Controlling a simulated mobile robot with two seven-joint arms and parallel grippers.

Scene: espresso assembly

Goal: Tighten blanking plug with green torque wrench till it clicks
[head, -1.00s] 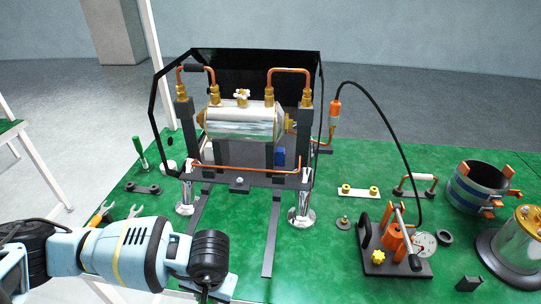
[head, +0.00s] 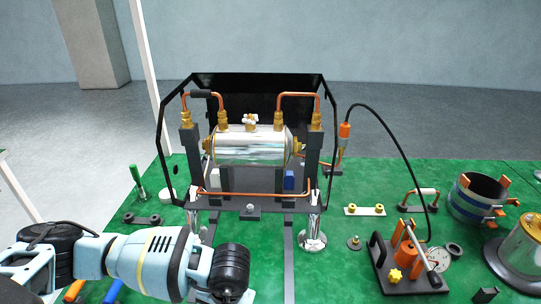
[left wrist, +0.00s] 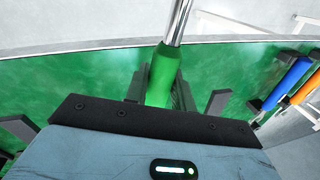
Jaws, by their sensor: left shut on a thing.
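In the left wrist view a green handle (left wrist: 163,75) with a bright metal shaft, which looks like the green torque wrench, sits between the dark fingers of my left gripper (left wrist: 162,94). The gripper is shut on it. In the head view my left gripper (head: 226,296) is at the bottom edge, mostly hidden by my wrist, and the wrench is not visible there. The boiler (head: 250,146) lies in the black machine frame (head: 250,207), with brass fittings at its ends and top. I cannot tell which fitting is the blanking plug. My right gripper is not in view.
A separate green-handled tool (head: 137,178) stands on the mat at left. Orange (head: 75,290) and blue (head: 113,292) tool handles lie near the front left. A pump with a gauge (head: 411,262) and hose stands at right. Green mat (head: 335,270) is clear before the frame's right leg.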

